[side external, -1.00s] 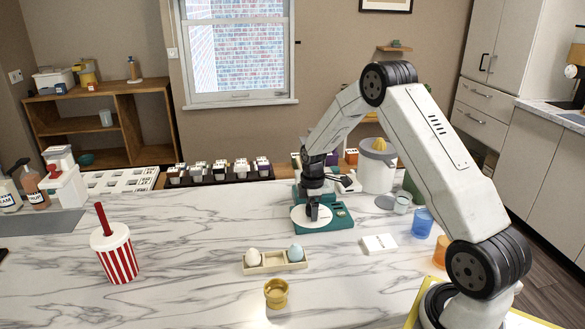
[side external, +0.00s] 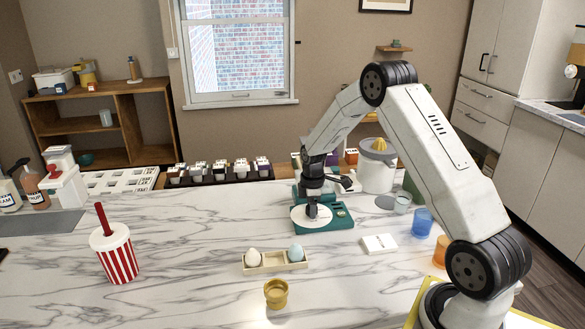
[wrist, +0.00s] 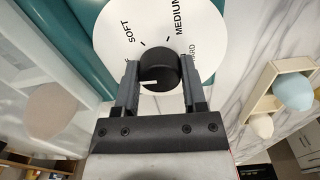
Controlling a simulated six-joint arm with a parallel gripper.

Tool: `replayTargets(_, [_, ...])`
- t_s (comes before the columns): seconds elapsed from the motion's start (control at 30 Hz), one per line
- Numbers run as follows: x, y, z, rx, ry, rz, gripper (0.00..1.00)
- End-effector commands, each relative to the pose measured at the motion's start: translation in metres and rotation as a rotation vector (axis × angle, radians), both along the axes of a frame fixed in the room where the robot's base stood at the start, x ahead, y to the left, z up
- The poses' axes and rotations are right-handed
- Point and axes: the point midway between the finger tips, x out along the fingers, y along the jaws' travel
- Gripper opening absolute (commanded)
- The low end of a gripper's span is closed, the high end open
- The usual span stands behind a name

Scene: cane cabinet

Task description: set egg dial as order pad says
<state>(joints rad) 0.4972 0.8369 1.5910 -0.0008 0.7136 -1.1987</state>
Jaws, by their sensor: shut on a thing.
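The teal egg cooker (side external: 341,217) stands on the marble counter in the side view, with a white round dial plate (side external: 298,215). In the wrist view the dial plate (wrist: 108,38) shows SOFT, MEDIUM and a partly hidden HARD; another label at the left is mostly covered. My gripper (wrist: 160,88) is shut on the black knob (wrist: 160,66), one finger on each side. A short white mark on the knob lies toward the left in the wrist view. The order pad (side external: 379,243) lies flat right of the cooker; its writing is too small to read.
A tray (side external: 274,268) holds a cream egg (side external: 253,257) and a blue egg (side external: 295,253). A yellow egg cup (side external: 276,294) stands in front. A striped cup (side external: 117,258) is at left; a blue cup (side external: 422,222) is at right.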

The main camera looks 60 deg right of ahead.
Motion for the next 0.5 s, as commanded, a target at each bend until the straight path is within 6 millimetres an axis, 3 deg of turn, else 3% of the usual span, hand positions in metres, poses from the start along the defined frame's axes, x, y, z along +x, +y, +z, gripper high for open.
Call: replayTargets(0.5, [0.0002, -0.0001, 0.0004, 0.001, -0.001, -0.406, 0.00])
